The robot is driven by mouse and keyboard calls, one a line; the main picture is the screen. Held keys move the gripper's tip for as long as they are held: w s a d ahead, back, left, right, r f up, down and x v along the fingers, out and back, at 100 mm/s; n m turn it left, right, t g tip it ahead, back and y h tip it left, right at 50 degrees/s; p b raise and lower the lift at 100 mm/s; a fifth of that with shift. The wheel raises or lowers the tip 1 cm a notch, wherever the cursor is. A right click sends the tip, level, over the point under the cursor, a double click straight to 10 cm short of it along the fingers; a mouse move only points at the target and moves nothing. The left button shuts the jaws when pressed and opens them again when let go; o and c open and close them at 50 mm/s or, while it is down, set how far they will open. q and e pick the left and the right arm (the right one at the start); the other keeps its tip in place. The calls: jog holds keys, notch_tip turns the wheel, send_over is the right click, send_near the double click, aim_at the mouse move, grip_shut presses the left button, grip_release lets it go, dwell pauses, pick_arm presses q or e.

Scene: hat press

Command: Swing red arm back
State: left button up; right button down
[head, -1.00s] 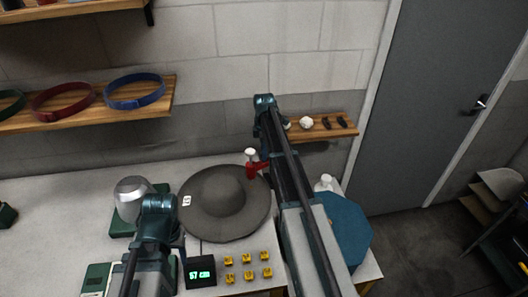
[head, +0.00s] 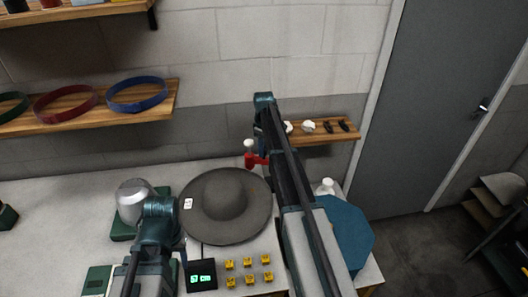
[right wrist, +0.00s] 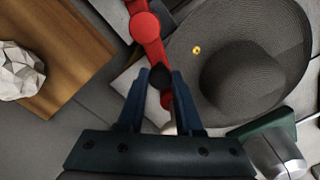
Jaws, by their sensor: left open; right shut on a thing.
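The red arm (head: 257,160) shows beyond the grey felt hat (head: 226,205), with a white knob (head: 249,146) at its tip. In the right wrist view the red arm (right wrist: 148,38) runs down from the top edge to a dark joint between my fingertips. My right gripper (right wrist: 160,78) is shut on the red arm there. The white knob is partly seen between the fingers. In the head view my right forearm hides most of the gripper. My left gripper (head: 166,215) is left of the hat, its fingers mostly hidden by my arm; it is open.
A silver cylinder on a green base (head: 124,228) stands left of the hat. A digital display (head: 201,277) and several yellow blocks (head: 248,271) lie in front. A blue octagonal piece (head: 341,235) is at the right. A small wooden shelf (head: 325,132) is behind my right arm.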

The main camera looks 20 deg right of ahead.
jog(key=shift+w+d+m, duration=0.35)
jog(key=shift+d+m, duration=0.05)
jog(key=shift+m, duration=0.65)
jog(key=shift+w+d+m, duration=0.3)
jog(key=shift+d+m, duration=0.05)
jog(key=shift+m, duration=0.65)
jog(key=shift+w+d+m, duration=0.35)
jog(key=shift+d+m, duration=0.05)
jog(key=shift+m, duration=0.65)
jog(key=c, duration=0.6)
grip_release()
